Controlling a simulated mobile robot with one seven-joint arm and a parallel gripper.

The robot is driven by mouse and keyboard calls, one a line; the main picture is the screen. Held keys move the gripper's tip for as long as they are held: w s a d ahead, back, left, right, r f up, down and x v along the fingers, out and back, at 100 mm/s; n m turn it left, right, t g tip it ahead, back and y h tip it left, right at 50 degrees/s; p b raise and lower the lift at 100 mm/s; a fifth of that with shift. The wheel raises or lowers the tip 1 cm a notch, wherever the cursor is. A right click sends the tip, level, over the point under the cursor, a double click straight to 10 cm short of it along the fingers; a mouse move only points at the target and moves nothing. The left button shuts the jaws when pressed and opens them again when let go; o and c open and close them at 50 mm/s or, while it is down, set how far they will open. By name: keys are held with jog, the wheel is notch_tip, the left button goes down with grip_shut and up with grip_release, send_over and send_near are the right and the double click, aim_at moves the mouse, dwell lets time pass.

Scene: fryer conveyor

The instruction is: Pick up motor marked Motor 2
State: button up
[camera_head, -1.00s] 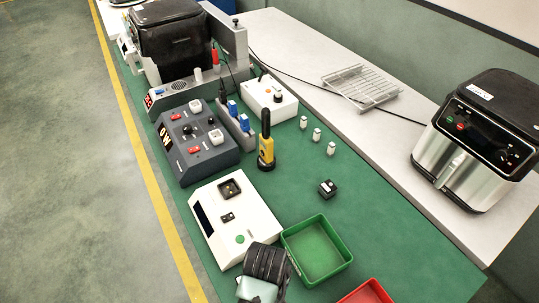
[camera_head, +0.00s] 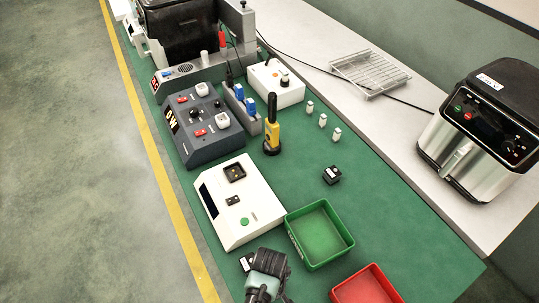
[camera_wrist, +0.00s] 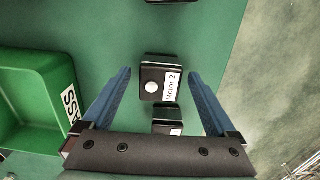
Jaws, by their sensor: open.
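The motor marked Motor 2 (camera_wrist: 160,82) is a small black block with a white label and a pale round spot on top. In the wrist view it lies on the green table between the lines of my gripper's blue fingers. My gripper (camera_wrist: 159,74) is open, and the fingers do not touch the motor. In the head view my gripper (camera_head: 268,272) is at the bottom, left of the green bin, with its fingertips hidden. A black motor with a white label (camera_head: 247,262) shows beside it there; its text is unreadable.
Another dark labelled block (camera_wrist: 167,121) sits close to Motor 2, nearer the gripper palm. The green bin (camera_head: 346,252) and red bin (camera_head: 338,294) stand to the right. A white test box (camera_head: 240,222) lies beyond the gripper. A lone motor (camera_head: 332,175) sits farther back.

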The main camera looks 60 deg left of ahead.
jog(key=shift+r, duration=0.1)
grip_shut()
dwell(0.3)
